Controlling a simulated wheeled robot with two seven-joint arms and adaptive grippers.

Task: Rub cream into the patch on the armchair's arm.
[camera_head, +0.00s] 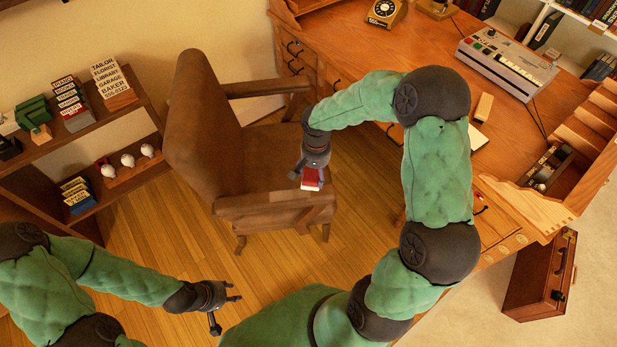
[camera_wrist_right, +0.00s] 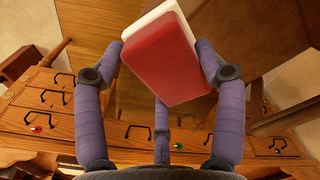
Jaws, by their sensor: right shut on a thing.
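The brown armchair (camera_head: 205,140) stands on the wood floor in the middle of the head view. Its near arm (camera_head: 262,207) faces me; I cannot make out a distinct patch on it. My right gripper (camera_head: 303,173) is shut on a red and white pad (camera_head: 312,179), held above the right end of that arm; whether they touch is unclear. The right wrist view shows the pad (camera_wrist_right: 160,65) between the fingers, its red face toward the camera. My left gripper (camera_head: 231,299) is open and empty over the floor, below the chair. I cannot identify any cream.
The wooden desk (camera_head: 375,45) fills the upper right, with a typewriter-like machine (camera_head: 507,62) and a telephone (camera_head: 386,10). A bookshelf (camera_head: 115,185) stands at left. A brown case (camera_head: 540,275) stands at lower right. Floor is free in front of the chair.

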